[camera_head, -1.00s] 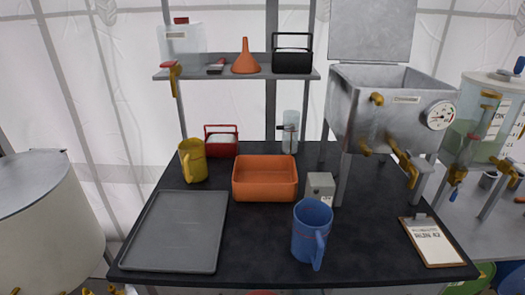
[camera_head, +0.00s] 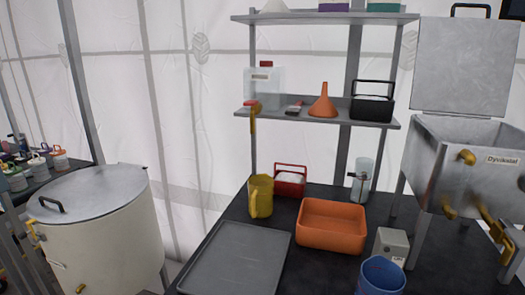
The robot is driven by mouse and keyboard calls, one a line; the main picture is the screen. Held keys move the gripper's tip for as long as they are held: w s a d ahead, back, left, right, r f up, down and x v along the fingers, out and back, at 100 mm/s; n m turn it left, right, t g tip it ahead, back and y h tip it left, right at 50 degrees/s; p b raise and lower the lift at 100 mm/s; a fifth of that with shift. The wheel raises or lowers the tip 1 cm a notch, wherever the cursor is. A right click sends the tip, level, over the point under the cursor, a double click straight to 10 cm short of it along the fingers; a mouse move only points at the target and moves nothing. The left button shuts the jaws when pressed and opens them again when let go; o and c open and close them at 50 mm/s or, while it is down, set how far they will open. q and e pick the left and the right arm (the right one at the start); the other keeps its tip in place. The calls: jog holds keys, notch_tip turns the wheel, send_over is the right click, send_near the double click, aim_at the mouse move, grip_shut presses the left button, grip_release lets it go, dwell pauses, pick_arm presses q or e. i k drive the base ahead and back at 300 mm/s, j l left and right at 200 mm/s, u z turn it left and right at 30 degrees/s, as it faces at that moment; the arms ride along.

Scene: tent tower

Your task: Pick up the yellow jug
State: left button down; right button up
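The yellow jug (camera_head: 260,197) stands upright on the dark table (camera_head: 332,194), behind the grey tray and left of the orange bin. Its handle faces the front left. Nothing touches it that I can see. Neither of my grippers shows in the head view.
Around the jug are a red caddy (camera_head: 290,181), an orange bin (camera_head: 332,226) and a grey tray (camera_head: 236,258). A blue jug (camera_head: 381,276) is at the front right. A shelf (camera_head: 318,116) hangs over the table's back. A large metal drum (camera_head: 95,235) stands left.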

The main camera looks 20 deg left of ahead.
aim_at(260, 187)
jog(key=j+z, duration=0.4)
jog(key=j, duration=0.4)
jog(key=k+j+z, duration=0.1)
jog(key=j+z, duration=0.25)
jog(key=j, duration=0.4)
